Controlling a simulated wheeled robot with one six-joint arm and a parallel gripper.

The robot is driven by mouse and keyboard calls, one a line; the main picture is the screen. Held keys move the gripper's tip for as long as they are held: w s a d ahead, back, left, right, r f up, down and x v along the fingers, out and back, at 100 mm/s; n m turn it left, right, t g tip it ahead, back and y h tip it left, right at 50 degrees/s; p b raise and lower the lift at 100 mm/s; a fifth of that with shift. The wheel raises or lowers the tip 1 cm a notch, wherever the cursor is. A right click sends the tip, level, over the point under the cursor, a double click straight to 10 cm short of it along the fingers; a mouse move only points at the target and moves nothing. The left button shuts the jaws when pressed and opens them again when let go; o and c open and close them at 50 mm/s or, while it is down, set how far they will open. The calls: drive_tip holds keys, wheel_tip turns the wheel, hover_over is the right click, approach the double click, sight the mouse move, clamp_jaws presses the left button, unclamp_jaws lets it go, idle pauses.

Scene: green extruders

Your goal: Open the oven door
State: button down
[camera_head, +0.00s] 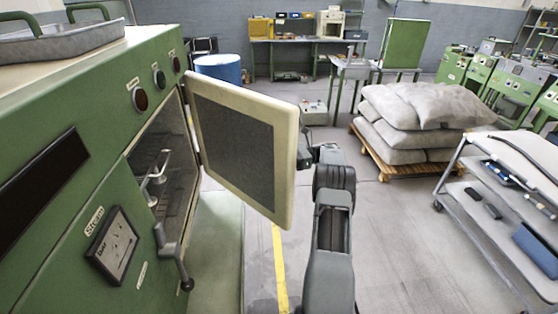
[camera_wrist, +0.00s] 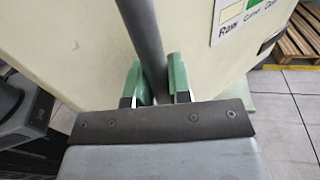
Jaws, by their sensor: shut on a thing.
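The oven door (camera_head: 240,145) stands swung open from the green oven (camera_head: 75,195), its dark inner panel facing the head camera. The chamber behind it is partly visible. In the wrist view, my gripper (camera_wrist: 156,86) has its green fingers closed around the grey bar handle (camera_wrist: 143,40) on the cream outer face of the door (camera_wrist: 85,50). In the head view, my arm reaches to the door's far side, past its right edge. The handle and fingertips are hidden there by the door.
A crank lever (camera_head: 172,258) sticks out from the oven front. A trolley (camera_head: 480,180) stands at the right. Stacked sacks (camera_head: 425,105) lie on a pallet (camera_head: 385,168) further back. The floor between the door and the trolley is largely free.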

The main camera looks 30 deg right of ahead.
sight(293, 151)
drive_tip(key=shift+s+d, duration=0.15)
drive_tip(key=shift+s, duration=0.1)
drive_tip(key=c, duration=1.5)
unclamp_jaws()
drive_tip(key=shift+o, duration=0.8)
drive_tip(key=shift+s+d+r, duration=0.1)
drive_tip(key=shift+s, duration=0.15)
drive_tip(key=s+a+r+p, duration=0.1)
drive_tip(key=s+a+r, duration=0.1)
drive_tip(key=s+r, duration=0.1)
drive_tip(key=s+a+r+p, duration=0.1)
drive_tip(key=s+a+r, duration=0.1)
drive_tip(key=s+r, duration=0.2)
drive_tip(key=s+a+r+p, duration=0.1)
drive_tip(key=s+r+p, duration=0.1)
drive_tip(key=s+r, duration=0.2)
drive_tip(key=shift+s+a+r, duration=0.15)
drive_tip(key=shift+a+r, duration=0.05)
drive_tip(key=shift+r, duration=0.3)
drive_tip(key=shift+s+a+r, duration=0.1)
drive_tip(key=shift+a+r, duration=0.1)
drive_tip(key=shift+r, duration=0.25)
drive_tip(key=shift+s+a+r, duration=0.1)
drive_tip(key=shift+s+a, duration=0.15)
drive_tip(key=shift+s, duration=0.25)
drive_tip(key=shift+c, duration=0.3)
